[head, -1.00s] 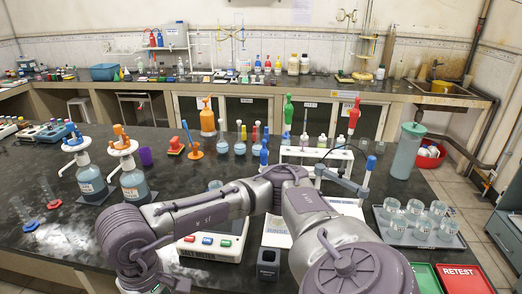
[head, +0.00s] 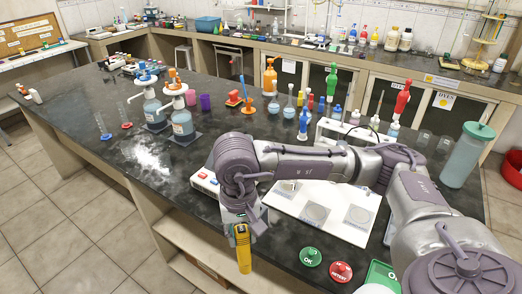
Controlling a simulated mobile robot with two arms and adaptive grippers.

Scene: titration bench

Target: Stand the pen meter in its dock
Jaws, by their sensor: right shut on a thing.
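The pen meter appears as a yellow stick-like body (head: 243,250) with a dark upper part, below my right wrist in the head view. My right gripper (head: 240,229) is shut on its upper end and holds it hanging roughly upright, in front of the dark bench's near edge. The fingers are mostly hidden under my wrist. I cannot make out the dock for certain; my right arm covers part of the bench behind. My left gripper is not in view.
A white board with round pads (head: 316,214) lies under my forearm. Green OK (head: 311,257) and red RETEST (head: 340,272) discs lie near the front edge. Dispenser bottles (head: 182,122) and a white rack (head: 345,132) stand behind. The bench's left front is largely clear.

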